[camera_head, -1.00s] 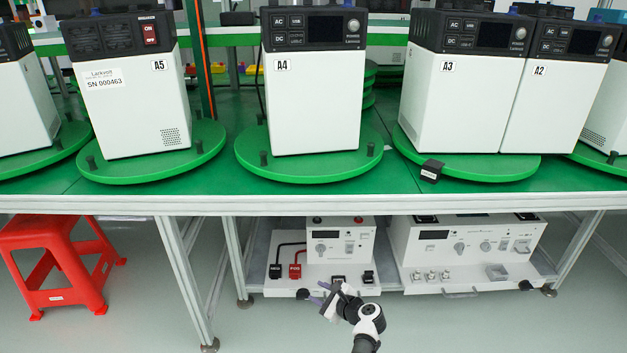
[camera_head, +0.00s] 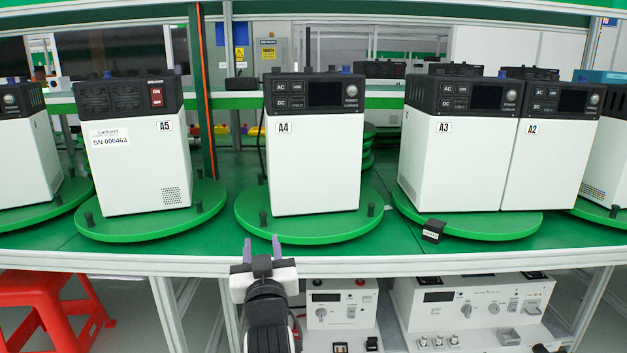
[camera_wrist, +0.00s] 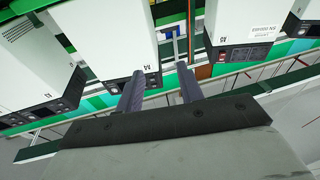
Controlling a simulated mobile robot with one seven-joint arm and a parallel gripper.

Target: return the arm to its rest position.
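My gripper (camera_head: 261,245) is at the front edge of the green-topped table in the head view, below and in front of the unit labelled A4 (camera_head: 316,170). Its two purple-grey fingers point up and stand apart with nothing between them. In the wrist view the open fingers (camera_wrist: 159,92) also show a clear gap, with A4 (camera_wrist: 108,40) and the unit labelled A5 (camera_wrist: 245,20) beyond them. The gripper touches no unit.
Units A5 (camera_head: 140,165), A3 (camera_head: 456,160) and A2 (camera_head: 548,155) stand on green turntables. A small black tag (camera_head: 433,230) sits at the A3 turntable's edge. A red stool (camera_head: 50,300) and white test boxes (camera_head: 470,305) are below the table.

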